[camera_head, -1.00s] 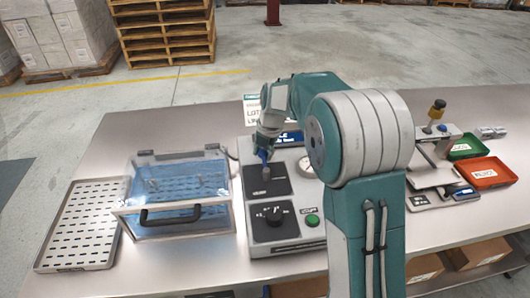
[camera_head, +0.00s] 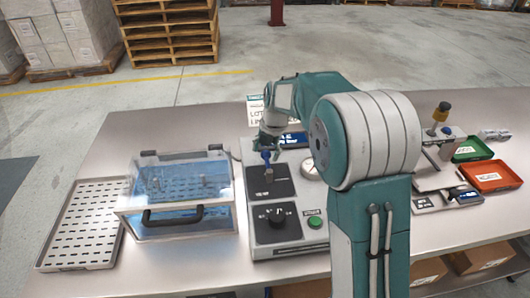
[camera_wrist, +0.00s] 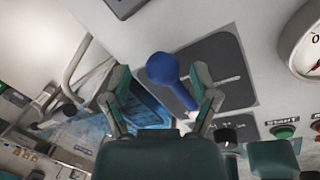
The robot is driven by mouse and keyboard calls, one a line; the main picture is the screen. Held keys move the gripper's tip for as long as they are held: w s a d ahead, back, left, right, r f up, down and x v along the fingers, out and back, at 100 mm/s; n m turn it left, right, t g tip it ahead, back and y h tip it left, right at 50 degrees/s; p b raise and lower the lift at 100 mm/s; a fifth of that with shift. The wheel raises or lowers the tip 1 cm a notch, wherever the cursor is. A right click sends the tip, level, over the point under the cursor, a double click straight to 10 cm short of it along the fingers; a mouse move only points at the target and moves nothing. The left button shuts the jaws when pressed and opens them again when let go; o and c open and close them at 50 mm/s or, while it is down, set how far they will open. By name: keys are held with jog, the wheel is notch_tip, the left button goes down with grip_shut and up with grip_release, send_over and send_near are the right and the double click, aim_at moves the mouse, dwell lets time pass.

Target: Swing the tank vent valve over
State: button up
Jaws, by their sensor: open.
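The tank vent valve appears to be the blue-knobbed lever (camera_wrist: 163,70) on the dark upper plate of the grey control unit (camera_head: 285,240). In the wrist view the lever stands between the spread fingers of my gripper (camera_wrist: 160,88). The fingers are open, one on each side, and I see a gap at the knob. In the head view the blue knob (camera_head: 266,156) shows just under my gripper (camera_head: 268,146). The clear tank (camera_head: 180,192) with blue contents and a black handle stands left of the unit.
A black dial (camera_head: 277,217), a green button (camera_head: 314,221) and a round gauge (camera_head: 310,168) sit on the unit close to the lever. A slotted tray (camera_head: 84,222) lies at far left. Green (camera_head: 471,149) and red (camera_head: 491,176) trays lie at right.

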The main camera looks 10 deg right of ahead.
notch_tip(320, 180, up, 11)
jog(key=s+d, duration=0.1)
jog(key=shift+d, duration=0.35)
jog(key=shift+s, duration=0.1)
jog(key=s+d+r+m+t, duration=0.1)
jog(key=s+r+m, duration=0.2)
jog(key=s+m, duration=0.45)
jog(key=s+d+r+m+t, duration=0.1)
jog(key=s+d+r+m, duration=0.15)
jog(key=s+m, duration=0.45)
jog(key=s+f+m+t+h, duration=0.1)
jog(key=s+f+m, duration=0.1)
jog(key=s+m, duration=0.5)
jog(key=s+d+f+m+t, duration=0.1)
jog(key=s+f+m, duration=0.1)
jog(key=s+m, duration=0.6)
jog(key=shift+s+f+h, duration=0.25)
jog(key=shift+s+h, duration=0.15)
jog(key=shift+s, duration=0.3)
